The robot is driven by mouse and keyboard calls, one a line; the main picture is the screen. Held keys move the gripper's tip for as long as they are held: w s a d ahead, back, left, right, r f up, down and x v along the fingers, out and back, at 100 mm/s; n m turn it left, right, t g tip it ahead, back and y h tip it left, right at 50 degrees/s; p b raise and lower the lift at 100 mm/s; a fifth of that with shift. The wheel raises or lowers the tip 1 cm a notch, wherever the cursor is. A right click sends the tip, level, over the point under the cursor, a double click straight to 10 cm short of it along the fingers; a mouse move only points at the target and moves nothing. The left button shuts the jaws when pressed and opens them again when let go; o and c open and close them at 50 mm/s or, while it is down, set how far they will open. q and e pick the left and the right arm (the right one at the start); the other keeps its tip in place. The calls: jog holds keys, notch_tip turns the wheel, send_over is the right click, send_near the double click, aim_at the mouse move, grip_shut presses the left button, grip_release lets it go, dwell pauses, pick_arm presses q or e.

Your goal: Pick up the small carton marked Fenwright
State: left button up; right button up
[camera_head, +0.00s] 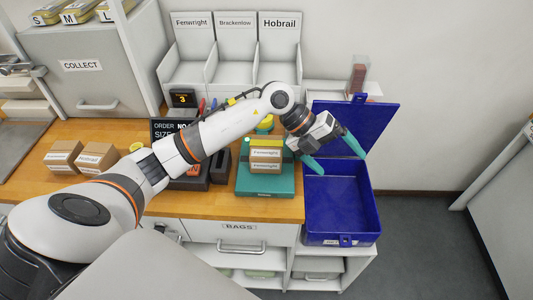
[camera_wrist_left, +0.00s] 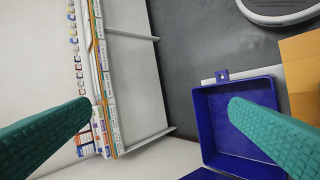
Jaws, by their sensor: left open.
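Two small brown cartons, an upper one (camera_head: 265,154) and a lower one (camera_head: 265,167), both appear marked Fenwright. The cartons are not in that view. My right gripper is not in view.
The open blue box (camera_head: 340,238) stands at the counter's right end; it also shows in the wrist view (camera_wrist_left: 205,125). Two more cartons (camera_head: 62,156) (camera_head: 97,158) sit on the left counter, the right one marked Hobrail. Labelled bins (camera_head: 236,22) stand behind. My left arm crosses above the counter.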

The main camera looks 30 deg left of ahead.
pick_arm(q)
jog(key=w+a+n+y, duration=0.1)
jog(key=a+y, duration=0.5)
jog(key=a, duration=0.5)
jog(key=n+g+y, duration=0.2)
jog(key=y, duration=0.1)
send_over(266, 146)
jog(key=shift+w+a+r, duration=0.1)
jog(key=shift+w+r, duration=0.05)
jog(key=shift+r, duration=0.3)
jog(key=shift+a+f+y, duration=0.15)
jog(key=shift+a+y, duration=0.15)
jog(key=shift+a, duration=0.05)
notch_tip(266, 146, down, 6)
jog(key=p, duration=0.2)
jog(key=shift+d+p, duration=0.1)
jog(key=shift+p, duration=0.2)
jog(key=shift+d+f+p, duration=0.15)
jog(key=shift+f+p, duration=0.35)
jog(key=shift+f, duration=0.05)
jog(key=f+p, duration=0.1)
jog(key=f, duration=0.2)
jog(key=shift+d+f+p, duration=0.2)
jog(key=shift+f+p, duration=0.15)
jog(key=shift+f, duration=0.35)
jog(key=shift+c, duration=0.3)
